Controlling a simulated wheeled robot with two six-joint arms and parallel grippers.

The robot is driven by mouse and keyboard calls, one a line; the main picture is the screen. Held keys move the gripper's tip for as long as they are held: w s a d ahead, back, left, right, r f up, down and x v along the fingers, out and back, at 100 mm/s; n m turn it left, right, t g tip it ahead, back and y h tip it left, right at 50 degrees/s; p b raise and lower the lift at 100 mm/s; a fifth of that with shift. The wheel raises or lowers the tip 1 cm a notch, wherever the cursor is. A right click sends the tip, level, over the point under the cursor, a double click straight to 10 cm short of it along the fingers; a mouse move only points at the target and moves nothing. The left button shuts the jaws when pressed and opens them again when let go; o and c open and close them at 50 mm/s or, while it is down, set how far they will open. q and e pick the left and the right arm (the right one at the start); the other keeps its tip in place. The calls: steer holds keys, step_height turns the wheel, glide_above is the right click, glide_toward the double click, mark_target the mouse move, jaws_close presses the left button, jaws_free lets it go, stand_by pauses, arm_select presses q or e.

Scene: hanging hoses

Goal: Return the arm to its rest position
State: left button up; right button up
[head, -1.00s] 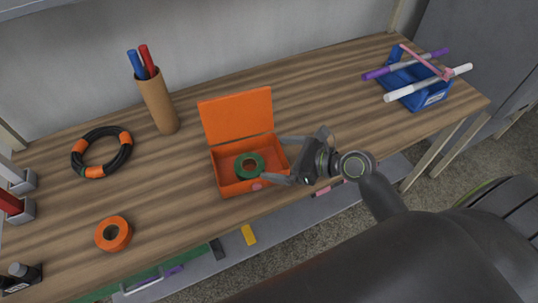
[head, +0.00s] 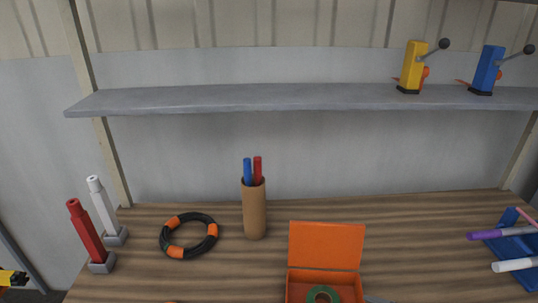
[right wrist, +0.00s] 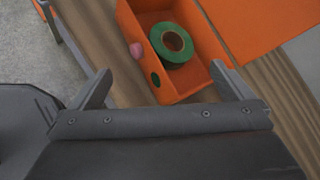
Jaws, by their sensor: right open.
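My right gripper (right wrist: 163,82) is open in the right wrist view, its two grey fingers spread apart with nothing between their tips. Just beyond the fingers is the open orange box (right wrist: 178,90). Only a sliver of grey, perhaps a fingertip, shows beside the box there.
A grey shelf (head: 250,98) above carries a yellow (head: 412,67) and a blue lever device (head: 486,70).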

steer(key=s+d+f+n+g+h, duration=0.25)
steer(key=s+d+n+h, duration=0.2)
steer(key=s+n, duration=0.55)
steer(key=s+d+f+n+g+h, duration=0.1)
steer(key=s+d+n+g+h, duration=0.3)
steer(key=s+n, duration=0.5)
step_height(320, 180, down, 27)
steer(key=d+n, duration=0.2)
steer(key=s+a+f+g, duration=0.1)
steer(key=s+f, duration=1.2)
steer(key=shift+s+a+f, duration=0.35)
steer(key=shift+s+f, duration=0.05)
